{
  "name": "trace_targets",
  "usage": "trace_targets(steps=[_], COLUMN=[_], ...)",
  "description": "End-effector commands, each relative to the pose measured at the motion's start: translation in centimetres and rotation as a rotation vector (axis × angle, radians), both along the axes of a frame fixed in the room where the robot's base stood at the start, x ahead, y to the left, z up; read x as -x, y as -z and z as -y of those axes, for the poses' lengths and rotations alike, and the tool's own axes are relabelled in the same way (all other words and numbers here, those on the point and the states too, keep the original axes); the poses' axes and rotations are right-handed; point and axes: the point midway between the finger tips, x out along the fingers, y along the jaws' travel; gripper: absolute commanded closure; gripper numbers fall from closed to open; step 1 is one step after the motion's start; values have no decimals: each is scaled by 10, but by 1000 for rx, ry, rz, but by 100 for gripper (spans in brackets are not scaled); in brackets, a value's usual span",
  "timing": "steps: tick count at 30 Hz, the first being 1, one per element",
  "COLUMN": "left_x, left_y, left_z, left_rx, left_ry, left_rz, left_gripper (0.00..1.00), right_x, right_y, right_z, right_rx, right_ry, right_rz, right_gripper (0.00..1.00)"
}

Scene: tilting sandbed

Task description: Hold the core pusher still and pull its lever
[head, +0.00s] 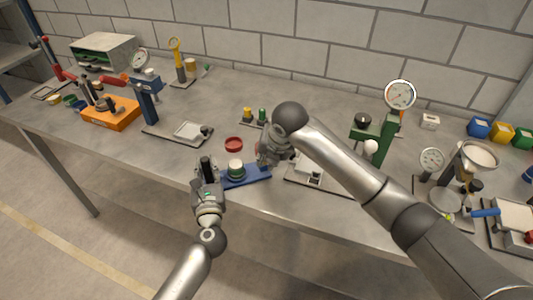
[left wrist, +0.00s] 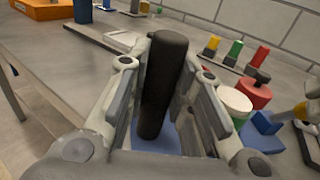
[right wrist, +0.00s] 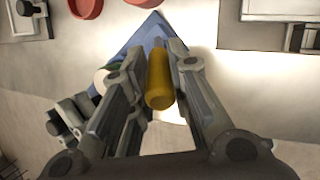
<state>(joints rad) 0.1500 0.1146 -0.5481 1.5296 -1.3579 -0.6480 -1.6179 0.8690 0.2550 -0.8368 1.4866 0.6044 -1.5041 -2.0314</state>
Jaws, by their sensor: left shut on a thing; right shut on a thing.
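The core pusher has a blue base (head: 250,176) near the table's front edge, with a white-topped green round piece (head: 236,168) on it. A black upright handle (left wrist: 165,85) stands at its left end. My left gripper (head: 207,170) is shut around this handle, one finger on each side. My right gripper (head: 268,155) is at the base's right end, shut on the yellow lever grip (right wrist: 159,82), which lies between its fingers in the right wrist view. The lever is mostly hidden by my right gripper in the head view.
A rack of coloured plugs (head: 254,122) stands further back. A grey plate device (head: 185,132) is to the left; another plate (head: 310,178) is close to the right, partly behind my right arm. The table's front edge is close.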

Motion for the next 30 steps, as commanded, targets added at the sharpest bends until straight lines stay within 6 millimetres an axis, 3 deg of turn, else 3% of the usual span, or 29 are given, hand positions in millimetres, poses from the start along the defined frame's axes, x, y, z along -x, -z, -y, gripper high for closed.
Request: trace_targets(steps=[26, 27, 30], left_x=[0, 0, 0], left_y=[1, 1, 1], left_z=[-4, -4, -4], left_rx=[-2, -2, -2], left_ry=[-8, -9, -8], left_rz=[-2, -2, -2], left_gripper=[100, 100, 100], right_x=[9, 9, 9], right_y=[6, 6, 6], right_z=[3, 3, 2], right_rx=[-27, -28, -28], right_ry=[-1, -2, -2], right_rz=[101, 100, 101], right_gripper=[100, 77, 64])
